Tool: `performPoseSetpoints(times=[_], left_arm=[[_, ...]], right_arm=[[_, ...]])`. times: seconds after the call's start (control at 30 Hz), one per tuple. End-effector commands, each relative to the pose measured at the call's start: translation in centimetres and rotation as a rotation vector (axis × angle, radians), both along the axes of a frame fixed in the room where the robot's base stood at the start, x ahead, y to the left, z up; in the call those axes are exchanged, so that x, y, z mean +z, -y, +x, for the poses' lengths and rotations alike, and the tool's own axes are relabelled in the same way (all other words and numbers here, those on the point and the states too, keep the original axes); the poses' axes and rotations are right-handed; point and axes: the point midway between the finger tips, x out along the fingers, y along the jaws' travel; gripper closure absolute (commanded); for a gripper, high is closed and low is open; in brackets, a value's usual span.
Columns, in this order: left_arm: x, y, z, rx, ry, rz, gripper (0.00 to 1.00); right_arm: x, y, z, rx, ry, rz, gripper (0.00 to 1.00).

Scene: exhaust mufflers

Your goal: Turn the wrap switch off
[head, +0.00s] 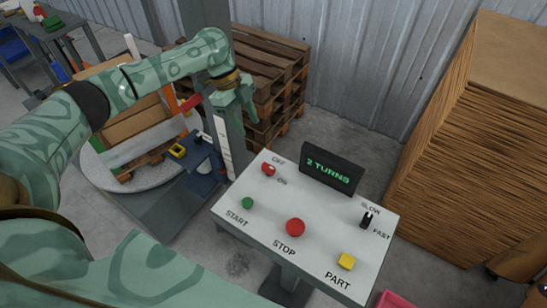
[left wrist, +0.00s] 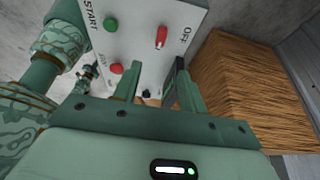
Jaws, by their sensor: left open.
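The wrap switch (head: 268,169) is a small red lever near the panel's top left corner, between the OFF and ON labels. I cannot tell which label it points to. It also shows in the left wrist view (left wrist: 161,37), beside the word OFF. It sits on a white, tilted control panel (head: 262,223). My left gripper (head: 236,106) is above and behind the panel's top left side in the head view, apart from the switch. In the left wrist view its fingers (left wrist: 160,86) are spread with nothing between them.
The panel also carries a green START button (head: 247,203), a red STOP button (head: 295,227), a yellow PART button (head: 346,261) and a black SLOW/FAST switch (head: 367,219). A display (head: 331,170) reads "2 TURNS". A brown stack (head: 480,130) stands at right, wooden pallets (head: 280,75) behind.

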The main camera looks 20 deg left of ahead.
Motion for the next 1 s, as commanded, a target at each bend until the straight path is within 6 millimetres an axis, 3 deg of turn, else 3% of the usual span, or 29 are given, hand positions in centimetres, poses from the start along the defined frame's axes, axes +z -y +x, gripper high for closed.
performPoseSetpoints(times=[0.23,0.6,0.8,1.0], left_arm=[[-4.5,1.9,-0.3,-0.001,-0.003,-0.003,0.58],[-12.5,5.1,-0.7,0.003,0.0,-0.001,0.58],[-14.4,6.0,-0.7,0.005,0.002,-0.002,0.58],[-14.7,6.1,-0.7,0.004,0.002,-0.001,0.58]], right_arm=[[-0.6,1.1,-0.5,0.001,-0.008,-0.015,1.0],[-1.6,-0.5,-0.4,-0.004,-0.008,0.006,1.0],[-1.8,-0.5,-0.4,-0.003,-0.008,0.006,1.0],[-1.8,-0.2,-0.4,-0.001,-0.007,0.002,1.0]])
